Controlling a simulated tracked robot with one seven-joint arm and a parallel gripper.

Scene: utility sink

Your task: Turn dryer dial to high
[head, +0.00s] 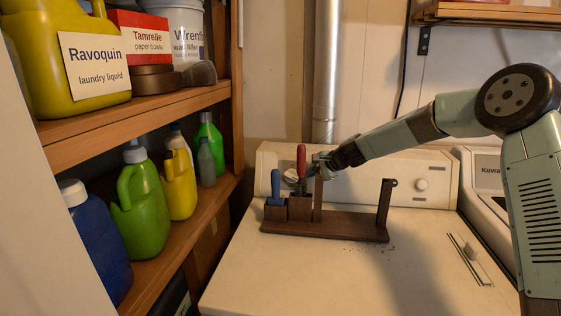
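The cream dryer (345,268) stands ahead, with its raised control panel (375,178) at the back. A round pale dial (290,175) sits at the panel's left, partly hidden by a red-handled tool (301,165). A smaller white knob (422,185) is at the panel's right. My gripper (319,170) reaches in from the right, just right of the red handle and close to the left dial. Its fingers are small and dark here, so I cannot tell if they are open or touch anything. No dial markings are readable.
A dark wooden rack (340,226) stands on the dryer top before the panel, holding the red tool and a blue-handled one (276,186). A metal duct (327,75) rises behind. Shelves of bottles (140,205) line the left. The dryer's front top is mostly clear.

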